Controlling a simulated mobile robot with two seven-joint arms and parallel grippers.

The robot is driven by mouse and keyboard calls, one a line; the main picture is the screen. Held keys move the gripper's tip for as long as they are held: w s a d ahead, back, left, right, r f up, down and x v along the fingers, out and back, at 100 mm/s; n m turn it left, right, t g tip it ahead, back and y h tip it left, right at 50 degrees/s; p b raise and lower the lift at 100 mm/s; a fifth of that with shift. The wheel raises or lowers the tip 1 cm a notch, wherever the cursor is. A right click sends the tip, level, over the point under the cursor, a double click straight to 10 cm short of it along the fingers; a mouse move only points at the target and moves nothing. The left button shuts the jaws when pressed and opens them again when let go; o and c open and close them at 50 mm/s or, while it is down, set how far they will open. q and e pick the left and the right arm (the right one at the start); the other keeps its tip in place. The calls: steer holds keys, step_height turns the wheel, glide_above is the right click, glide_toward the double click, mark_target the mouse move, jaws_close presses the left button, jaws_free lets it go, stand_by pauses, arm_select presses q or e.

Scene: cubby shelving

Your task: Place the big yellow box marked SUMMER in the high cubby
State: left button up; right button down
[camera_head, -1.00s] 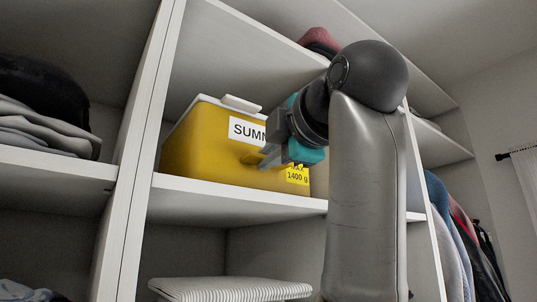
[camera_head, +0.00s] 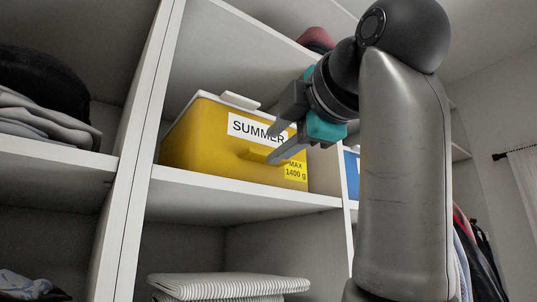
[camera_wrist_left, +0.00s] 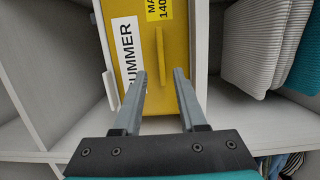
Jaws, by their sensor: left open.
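The big yellow box (camera_head: 205,140) marked SUMMER sits upright on the shelf board of the high cubby (camera_head: 230,190). It has a white lid, a "MAX 1400 g" tag and a yellow bar handle (camera_head: 258,155) on its front. My left gripper (camera_head: 275,145) is open in front of the box, close to the handle. In the left wrist view, the open left gripper (camera_wrist_left: 160,74) points at the front of the yellow box (camera_wrist_left: 175,110), with the handle (camera_wrist_left: 159,60) lined up between its fingertips. No contact can be made out. My right gripper is not in view.
A blue box (camera_head: 352,172) stands in the cubby to the right, partly behind my arm. Striped folded cloth (camera_head: 230,285) lies in the cubby below. Dark and grey clothes (camera_head: 45,120) fill the left cubby. A white upright (camera_head: 135,150) divides the cubbies.

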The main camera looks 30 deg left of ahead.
arm_select(q)
steer(key=b+v, duration=0.1)
steer(key=v, duration=0.6)
steer(key=shift+s+d, duration=0.2)
steer(key=shift+d, duration=0.1)
